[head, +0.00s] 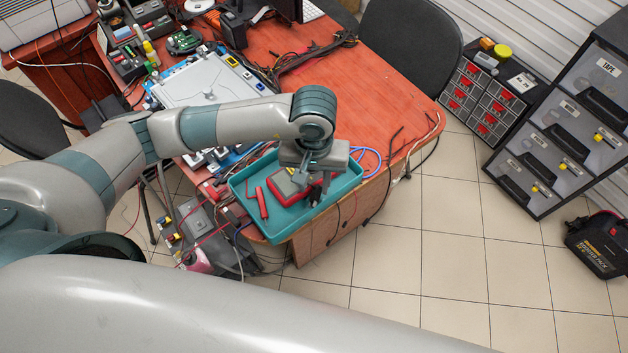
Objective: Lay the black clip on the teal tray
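The teal tray (290,219) sits at the near corner of the red-orange table. My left gripper (314,182) points down over the right half of the tray, and its fingers are small and partly hidden by the wrist. I cannot tell whether it is open or shut. I cannot make out the black clip; some dark and red bits show close by the fingers, too small to name. A red and grey device (286,187) and a red stick-like piece (262,203) lie in the tray. My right gripper is not in view.
A blue cable (371,160) loops beside the tray, and dark cables hang over the table edge. A silver panel (205,80) and tools crowd the table's left part. The red tabletop (385,100) right of my arm is mostly clear. Drawer units (560,130) stand at the right.

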